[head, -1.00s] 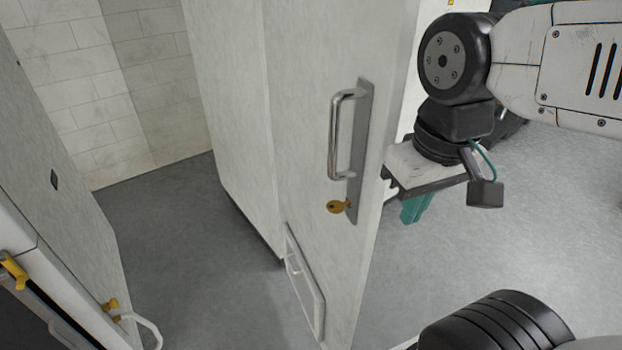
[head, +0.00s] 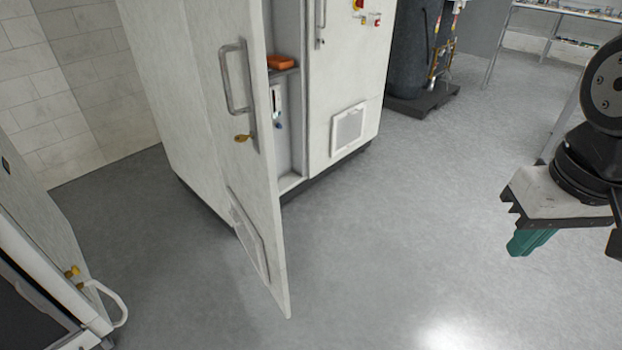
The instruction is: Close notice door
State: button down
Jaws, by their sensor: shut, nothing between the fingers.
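A white cabinet door (head: 225,150) stands swung open, its outer face toward the left and its free edge toward me. It bears a metal bar handle (head: 233,78), a brass key (head: 243,138) and a low vent panel (head: 247,235). I see no notice on it. My gripper (head: 530,242), with teal fingers, is shut and empty at the right, above the floor. It is well clear of the door, on the side of its inner face. The inner face is mostly hidden.
The cabinet's open bay shows an orange item (head: 281,62) on a shelf. A shut neighbouring door (head: 345,90) is beside it. A dark cylinder (head: 412,50) on a base stands behind. A white unit (head: 40,240) with a handle is at left. Grey floor (head: 400,230) is free between door and gripper.

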aim_at(227, 38)
jog(key=u, duration=0.75)
jog(key=i, duration=0.7)
jog(key=u, duration=0.7)
